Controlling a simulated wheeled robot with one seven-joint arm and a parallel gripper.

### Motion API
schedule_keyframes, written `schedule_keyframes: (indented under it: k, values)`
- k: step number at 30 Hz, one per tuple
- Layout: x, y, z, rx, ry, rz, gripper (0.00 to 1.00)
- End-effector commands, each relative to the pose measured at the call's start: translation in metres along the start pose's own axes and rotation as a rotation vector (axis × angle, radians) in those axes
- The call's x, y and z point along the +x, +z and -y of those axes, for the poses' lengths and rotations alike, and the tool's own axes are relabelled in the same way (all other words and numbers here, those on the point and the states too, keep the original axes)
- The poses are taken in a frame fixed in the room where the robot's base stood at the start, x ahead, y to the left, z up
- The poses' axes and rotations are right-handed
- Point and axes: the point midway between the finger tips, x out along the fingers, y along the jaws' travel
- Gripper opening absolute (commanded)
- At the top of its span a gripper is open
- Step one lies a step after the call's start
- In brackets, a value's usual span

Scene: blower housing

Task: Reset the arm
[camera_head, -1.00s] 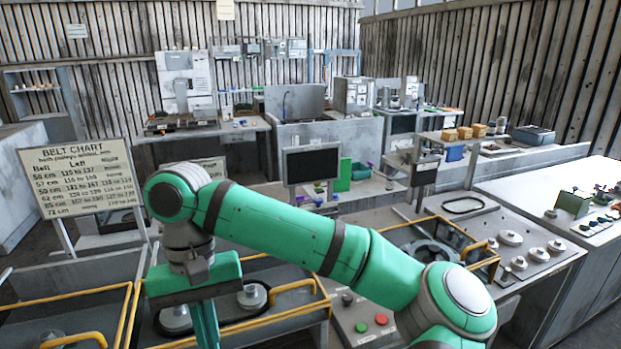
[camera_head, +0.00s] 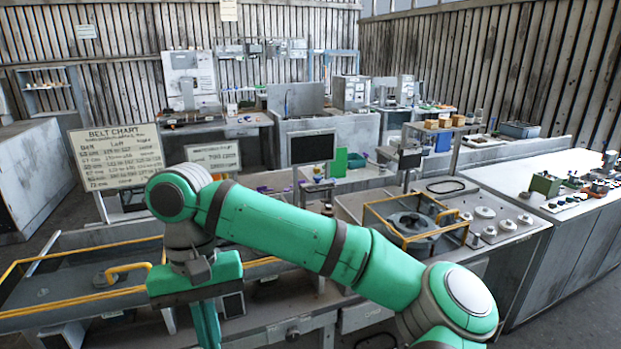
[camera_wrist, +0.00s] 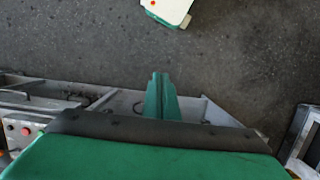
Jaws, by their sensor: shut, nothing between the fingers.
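My green arm reaches across the lower half of the head view, with a bend at the left. My gripper (camera_head: 207,325) hangs down from its wrist there, and its fingertips run off the bottom edge of the picture. In the wrist view my gripper (camera_wrist: 161,76) shows its two green fingers pressed together, shut with nothing between them. The fingers are above a grey bench edge and the dark floor (camera_wrist: 90,45). They touch nothing that I can see.
A long bench with yellow-railed housings (camera_head: 400,215) runs below and beyond my arm. A belt chart board (camera_head: 120,158) stands at the left. A white-topped bench (camera_head: 530,190) with small parts is at the right. A dark monitor (camera_head: 312,148) stands mid-bench. Open floor shows at lower right.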

Motion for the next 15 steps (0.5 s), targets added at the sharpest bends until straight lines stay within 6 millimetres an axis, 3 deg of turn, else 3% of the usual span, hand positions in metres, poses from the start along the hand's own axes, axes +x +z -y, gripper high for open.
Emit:
schedule_keyframes:
  k: [15]
  values:
    - [0.026,-0.025,0.047,-0.103,-0.21,-0.085,0.0]
